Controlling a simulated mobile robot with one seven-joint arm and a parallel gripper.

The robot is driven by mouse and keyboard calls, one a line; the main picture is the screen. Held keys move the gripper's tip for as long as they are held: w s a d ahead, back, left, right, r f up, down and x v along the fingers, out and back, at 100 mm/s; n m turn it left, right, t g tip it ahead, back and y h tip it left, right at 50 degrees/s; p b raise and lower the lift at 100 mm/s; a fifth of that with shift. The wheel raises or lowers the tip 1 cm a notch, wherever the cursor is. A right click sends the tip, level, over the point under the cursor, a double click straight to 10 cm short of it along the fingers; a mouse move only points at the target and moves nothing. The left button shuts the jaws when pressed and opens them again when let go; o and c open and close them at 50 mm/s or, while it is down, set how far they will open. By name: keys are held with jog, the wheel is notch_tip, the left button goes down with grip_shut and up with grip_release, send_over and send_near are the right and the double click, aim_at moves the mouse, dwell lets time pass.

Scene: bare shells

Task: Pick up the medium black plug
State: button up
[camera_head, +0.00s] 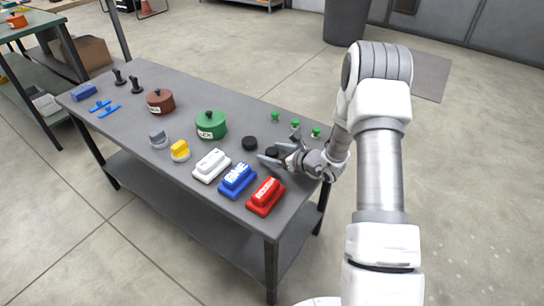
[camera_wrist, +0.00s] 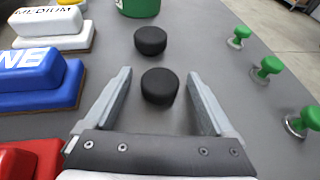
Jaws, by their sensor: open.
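Two round black plugs stand on the grey table in the wrist view. The nearer black plug (camera_wrist: 159,88) is between the fingers of my gripper (camera_wrist: 160,76), with a gap on each side. The farther black plug (camera_wrist: 150,40) is just beyond the fingertips. In the head view, the farther plug (camera_head: 250,143) is clear, and the nearer plug (camera_head: 272,152) is partly hidden by my open gripper (camera_head: 271,155). No size label shows on either plug, so I cannot tell which is medium.
On the grey table (camera_head: 190,103), a red block (camera_head: 266,196), a blue block (camera_head: 238,180) and a white block (camera_head: 211,165) lie left of my gripper. Several green knobs (camera_head: 295,124) stand to its right. A green pot (camera_head: 210,124) is beyond the plugs.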

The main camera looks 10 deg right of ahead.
jog(key=shift+w+a, duration=0.15)
jog(key=shift+w, duration=0.05)
grip_shut()
dwell(0.3)
